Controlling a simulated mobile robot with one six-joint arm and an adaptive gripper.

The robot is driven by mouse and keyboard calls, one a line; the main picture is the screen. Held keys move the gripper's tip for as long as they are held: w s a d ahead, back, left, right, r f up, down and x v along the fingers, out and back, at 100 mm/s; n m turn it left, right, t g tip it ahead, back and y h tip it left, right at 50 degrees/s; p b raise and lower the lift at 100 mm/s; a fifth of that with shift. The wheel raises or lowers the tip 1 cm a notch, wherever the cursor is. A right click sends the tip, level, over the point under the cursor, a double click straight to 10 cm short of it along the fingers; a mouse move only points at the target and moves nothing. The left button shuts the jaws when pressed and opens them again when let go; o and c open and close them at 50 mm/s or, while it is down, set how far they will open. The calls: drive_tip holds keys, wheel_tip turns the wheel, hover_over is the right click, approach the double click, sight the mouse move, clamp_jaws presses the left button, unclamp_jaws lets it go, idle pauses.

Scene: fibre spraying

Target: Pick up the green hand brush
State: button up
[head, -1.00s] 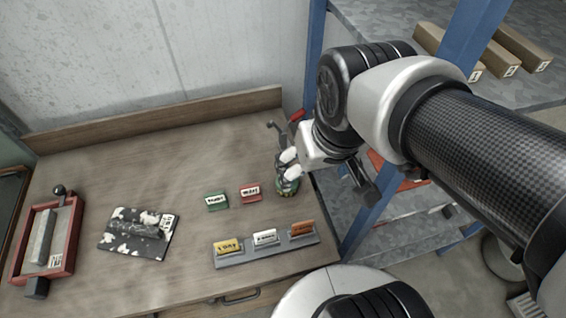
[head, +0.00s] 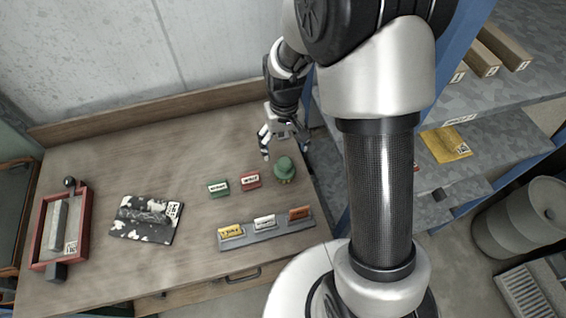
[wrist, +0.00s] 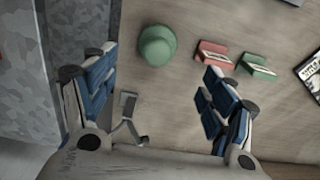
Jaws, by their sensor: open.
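The green hand brush (head: 285,169) stands on the wooden table near its right edge, its round green top facing up. It also shows in the wrist view (wrist: 157,46), at the top between the finger lines. My gripper (head: 285,148) is open and empty, its fingers spread and pointing down, just behind the brush in the head view. In the wrist view, the open fingers (wrist: 159,62) flank the view, with the brush ahead of the gap. I see no contact with the brush; its underside is mostly hidden.
A green block (head: 218,188) and a red block (head: 250,180) sit left of the brush. A grey rack (head: 266,236) with labelled blocks lies in front. A grey metal piece (wrist: 128,116) shows between my fingers.

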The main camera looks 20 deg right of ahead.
sight(284, 162)
wheel_tip(284, 162, down, 9)
drive_tip(key=shift+b, duration=0.9)
drive_tip(key=f, duration=0.1)
drive_tip(key=f+b, duration=0.1)
drive_tip(key=f, duration=0.3)
drive_tip(key=shift+w+d, duration=0.15)
drive_tip(key=shift+w, duration=0.15)
drive_tip(key=shift+c, duration=0.3)
drive_tip(key=shift+r, duration=0.1)
drive_tip(key=c, duration=1.2)
drive_tip(key=shift+r, duration=0.1)
wheel_tip(284, 162, up, 20)
drive_tip(key=p, duration=0.4)
